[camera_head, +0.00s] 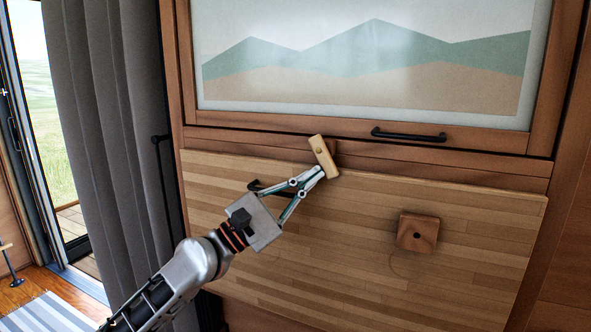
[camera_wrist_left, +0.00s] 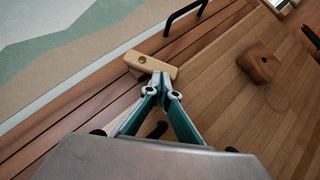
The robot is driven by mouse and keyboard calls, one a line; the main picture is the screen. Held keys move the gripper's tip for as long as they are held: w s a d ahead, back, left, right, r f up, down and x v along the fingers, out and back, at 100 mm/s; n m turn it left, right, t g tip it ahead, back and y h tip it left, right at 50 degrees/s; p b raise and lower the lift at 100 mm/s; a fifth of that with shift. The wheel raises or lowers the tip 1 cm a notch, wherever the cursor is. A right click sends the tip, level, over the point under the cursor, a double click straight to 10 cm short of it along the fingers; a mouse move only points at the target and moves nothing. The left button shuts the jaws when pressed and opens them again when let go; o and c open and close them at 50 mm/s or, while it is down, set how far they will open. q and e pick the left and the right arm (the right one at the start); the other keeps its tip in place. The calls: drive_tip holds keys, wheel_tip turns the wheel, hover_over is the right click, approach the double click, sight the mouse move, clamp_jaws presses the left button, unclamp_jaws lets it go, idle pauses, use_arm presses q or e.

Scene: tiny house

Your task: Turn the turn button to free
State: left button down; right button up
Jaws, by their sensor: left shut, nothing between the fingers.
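The turn button (camera_head: 322,155) is a small pale wooden bar with a round pivot in it. It sits where the frame's lower rail meets the top edge of the striped wooden panel (camera_head: 330,235), and it stands tilted, nearer upright than level. My left gripper (camera_head: 316,174) is shut and empty, its fingertips at the lower end of the bar. In the left wrist view the turn button (camera_wrist_left: 150,65) lies just beyond the shut fingertips (camera_wrist_left: 162,84). I cannot tell whether they touch it. My right gripper is not in view.
A framed mountain picture (camera_head: 360,60) is above, with a black bar handle (camera_head: 408,135) on its lower rail. A square wooden block (camera_head: 418,233) sticks out from the panel at right. A grey curtain (camera_head: 115,130) and glass door are at left.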

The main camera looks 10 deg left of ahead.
sight(332, 176)
use_arm(q)
drive_tip(key=shift+d+f+n+t+b, duration=0.1)
drive_tip(key=shift+d+n+t+b, duration=0.25)
drive_tip(key=shift+n+t, duration=0.45)
drive_tip(key=shift+s+d+n+t+y+b, duration=0.1)
drive_tip(key=shift+d+n+t+y+b, duration=0.2)
drive_tip(key=shift+n, duration=0.5)
drive_tip(key=shift+d+n+t+y+b, duration=0.15)
drive_tip(key=shift+n+t+y+b, duration=0.2)
drive_tip(key=shift+n+t, duration=0.45)
drive_tip(key=shift+s+d+n+t+y, duration=0.1)
drive_tip(key=shift+d+n+t+y, duration=0.1)
drive_tip(key=shift+n+t+y, duration=0.6)
drive_tip(key=shift+d+n+t+y+b, duration=0.2)
drive_tip(key=shift+n+t+y+b, duration=0.15)
drive_tip(key=shift+n, duration=0.45)
drive_tip(key=shift+d+n+t+y+b, duration=0.2)
drive_tip(key=shift+n+t+y, duration=0.1)
drive_tip(key=shift+n, duration=0.5)
drive_tip(key=shift+s+d+r+n+t+y+b, duration=0.1)
drive_tip(key=shift+d+r+n+t+y+b, duration=0.1)
drive_tip(key=shift+n+t+y, duration=0.6)
drive_tip(key=shift+s+d+r+n+t+y+b, duration=0.15)
drive_tip(key=shift+n+t+y, duration=0.15)
drive_tip(key=shift+n+y, duration=0.95)
drive_tip(key=shift+w+d+r+n+t+y+b, duration=0.15)
drive_tip(key=shift+n+t+y, duration=0.5)
drive_tip(key=shift+n, duration=0.7)
drive_tip(key=shift+s+d+r, duration=0.15)
drive_tip(key=shift+d, duration=0.2)
